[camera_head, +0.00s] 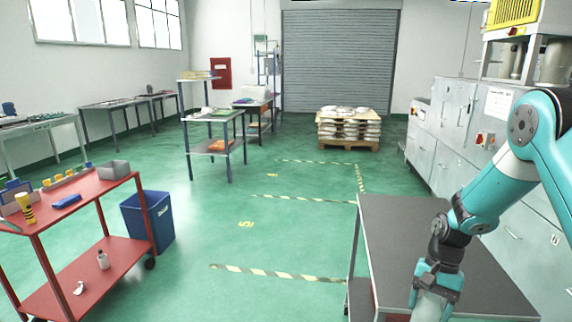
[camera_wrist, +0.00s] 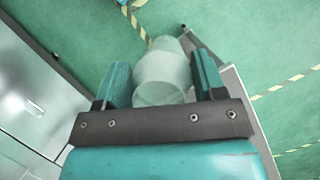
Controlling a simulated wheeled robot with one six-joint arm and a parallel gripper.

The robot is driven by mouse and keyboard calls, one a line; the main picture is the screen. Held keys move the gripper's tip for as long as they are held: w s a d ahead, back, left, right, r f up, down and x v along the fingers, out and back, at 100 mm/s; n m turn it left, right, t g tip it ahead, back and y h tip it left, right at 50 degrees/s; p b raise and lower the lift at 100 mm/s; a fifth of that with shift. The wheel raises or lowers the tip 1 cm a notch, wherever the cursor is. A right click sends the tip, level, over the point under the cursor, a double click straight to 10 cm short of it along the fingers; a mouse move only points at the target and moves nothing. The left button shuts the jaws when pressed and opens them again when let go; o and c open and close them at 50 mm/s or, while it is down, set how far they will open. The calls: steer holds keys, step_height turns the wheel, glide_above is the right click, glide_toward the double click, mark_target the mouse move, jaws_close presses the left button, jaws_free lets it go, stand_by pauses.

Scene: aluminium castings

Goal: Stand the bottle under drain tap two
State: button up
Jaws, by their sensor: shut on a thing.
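My gripper (camera_wrist: 163,70) is shut on a pale, translucent bottle (camera_wrist: 165,84), with one teal finger on each side of it. In the head view my gripper (camera_head: 436,280) is low at the right, over the dark-topped table (camera_head: 400,225). A pale part of what it holds shows below it at the picture's bottom edge. I cannot tell whether the bottle touches anything. I cannot make out any drain tap, or a number two on one, in either view.
Grey cabinets (camera_head: 455,125) line the right side. A loaded pallet (camera_head: 348,143) stands far back. The middle floor is clear.

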steer(key=s+a+f+n+g+h, duration=0.1)
steer(key=s+a+f+n+h, duration=0.2)
steer(key=n, duration=0.5)
step_height(320, 180, down, 2)
steer(key=s+a, duration=0.1)
steer(key=a, duration=0.1)
steer(key=shift+a+f, duration=0.2)
steer(key=shift+a, duration=0.2)
